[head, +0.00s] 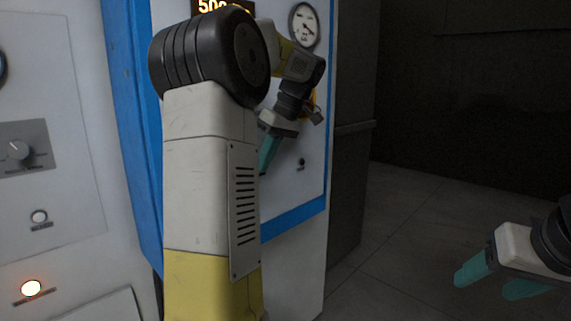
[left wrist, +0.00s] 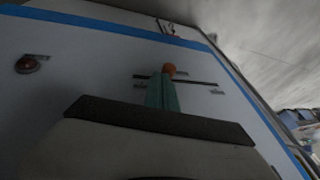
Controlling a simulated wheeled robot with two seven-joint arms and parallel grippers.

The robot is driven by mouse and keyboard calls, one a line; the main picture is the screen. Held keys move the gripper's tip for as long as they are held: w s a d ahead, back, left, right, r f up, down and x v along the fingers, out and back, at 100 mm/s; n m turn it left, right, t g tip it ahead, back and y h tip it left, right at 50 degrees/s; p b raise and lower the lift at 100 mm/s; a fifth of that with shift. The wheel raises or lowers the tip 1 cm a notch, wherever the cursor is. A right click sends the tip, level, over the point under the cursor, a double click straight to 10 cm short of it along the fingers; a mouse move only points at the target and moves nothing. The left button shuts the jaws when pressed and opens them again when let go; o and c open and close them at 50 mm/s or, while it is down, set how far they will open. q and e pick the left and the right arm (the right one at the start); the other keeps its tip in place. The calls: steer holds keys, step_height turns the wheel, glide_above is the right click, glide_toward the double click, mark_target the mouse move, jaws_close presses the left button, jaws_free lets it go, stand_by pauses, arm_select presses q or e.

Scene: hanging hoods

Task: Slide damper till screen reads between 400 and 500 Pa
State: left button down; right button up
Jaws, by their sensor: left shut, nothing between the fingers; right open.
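The screen (head: 210,5) shows orange digits starting with 50 at the top edge of the head view. The rest of the reading is partly hidden by my left arm. In the left wrist view, the damper's orange knob (left wrist: 169,69) sits on a thin dark slot (left wrist: 205,82) in the white panel. My left gripper (head: 268,152) is at the panel, its teal fingers (left wrist: 162,92) shut and empty. Their tips are right by the knob; I cannot tell if they touch it. The knob is hidden in the head view. My right gripper (head: 487,282) is open and empty, away from the panel.
A round dial gauge (head: 304,25) is at the panel's upper right, and a small dark button (head: 301,162) lower down. A grey cabinet with a rotary switch (head: 18,150) and a lit lamp (head: 31,288) stands at left. The floor (head: 400,230) at right is clear.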

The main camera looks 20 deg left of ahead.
arm_select(q)
steer(key=shift+s+a+f, duration=0.1)
steer(key=shift+s+f, duration=0.15)
steer(key=shift+s+a+f, duration=0.25)
steer(key=shift+s+f, duration=0.1)
steer(key=shift+s, duration=0.3)
